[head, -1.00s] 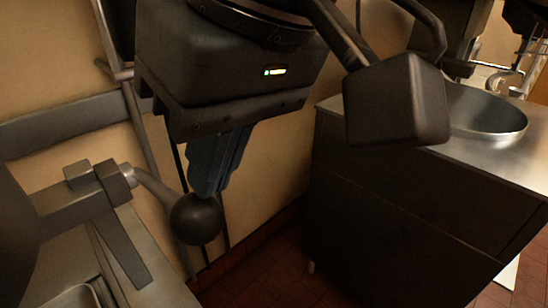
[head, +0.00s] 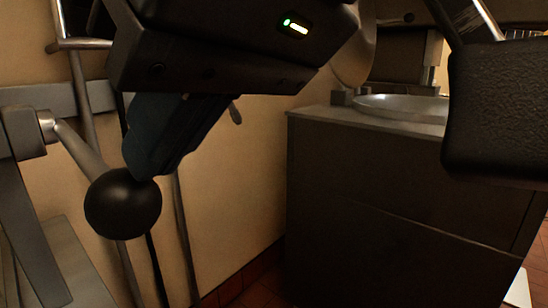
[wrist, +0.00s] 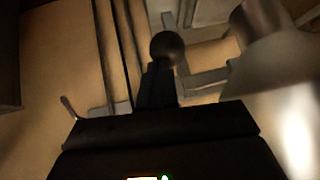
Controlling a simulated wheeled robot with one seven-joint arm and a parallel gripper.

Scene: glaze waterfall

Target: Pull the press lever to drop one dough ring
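The press lever is a short metal rod (head: 80,146) that slopes down to a round black knob (head: 123,206) at the left of the head view. My gripper (head: 145,172) reaches down from above, with its dark blue fingers at the upper right side of the knob. In the wrist view the knob (wrist: 167,46) sits right at the fingertips. The fingers look close together. I cannot tell whether they grip the knob or only touch it. No dough ring shows.
A dark cabinet (head: 390,220) with a metal top and a round metal basin (head: 402,106) stands to the right. Thin upright pipes (head: 186,240) run along the tan wall behind the knob. A metal surface (head: 65,270) lies at lower left.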

